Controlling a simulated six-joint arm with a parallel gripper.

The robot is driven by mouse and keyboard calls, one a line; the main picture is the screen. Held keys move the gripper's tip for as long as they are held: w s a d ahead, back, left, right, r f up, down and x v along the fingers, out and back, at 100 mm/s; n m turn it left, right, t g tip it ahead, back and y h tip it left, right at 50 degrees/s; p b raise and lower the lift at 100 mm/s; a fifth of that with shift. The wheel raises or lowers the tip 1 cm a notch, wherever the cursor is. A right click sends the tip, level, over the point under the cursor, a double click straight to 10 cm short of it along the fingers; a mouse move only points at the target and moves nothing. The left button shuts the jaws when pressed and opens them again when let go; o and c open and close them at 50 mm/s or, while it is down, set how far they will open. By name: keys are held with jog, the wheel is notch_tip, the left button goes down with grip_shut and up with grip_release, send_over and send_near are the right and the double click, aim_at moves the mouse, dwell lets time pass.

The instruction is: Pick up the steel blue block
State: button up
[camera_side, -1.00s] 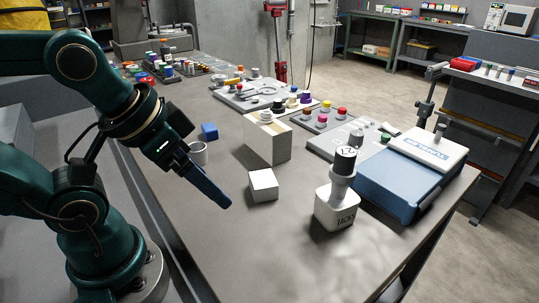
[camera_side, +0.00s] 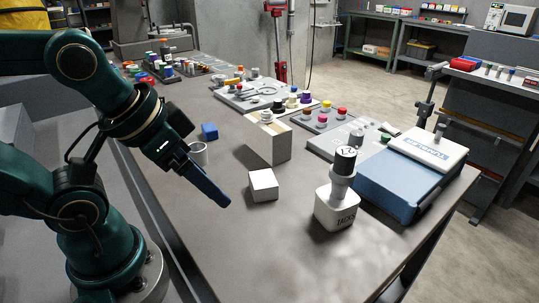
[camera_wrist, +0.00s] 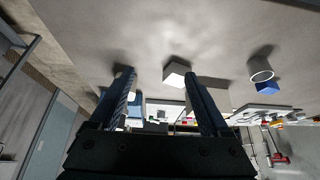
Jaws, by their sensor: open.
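A small blue block (camera_side: 209,131) sits on the table behind the grey cup (camera_side: 198,153), towards the far left edge. In the wrist view the blue block (camera_wrist: 267,88) is at the right, partly hidden by the cup (camera_wrist: 261,69). My gripper (camera_side: 222,200) hangs above the table, tilted downward, nearer the camera than the cup and apart from the block. In the wrist view the two fingers of my gripper (camera_wrist: 159,78) are spread with nothing held between them.
A white block (camera_side: 263,186) lies right of my gripper. A white bottle labelled TACKS (camera_side: 335,207) and a blue and white case (camera_side: 410,175) are further right. Panels with coloured knobs (camera_side: 322,120) line the back. The front tabletop is clear.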

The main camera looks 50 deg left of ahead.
jog(key=m+g+y, duration=0.2)
jog(key=m+y, duration=1.1)
jog(key=m, duration=0.6)
send_over(210, 128)
jog(key=d, duration=0.6)
notch_tip(210, 128, down, 3)
jog(key=shift+m+g, duration=0.4)
jog(key=shift+m, duration=0.3)
jog(key=f, duration=0.2)
jog(key=a+f, duration=0.1)
jog(key=f, duration=0.2)
jog(key=shift+s+a+f, duration=0.35)
jog(key=shift+s+f, duration=0.05)
jog(key=shift+x, duration=2.55)
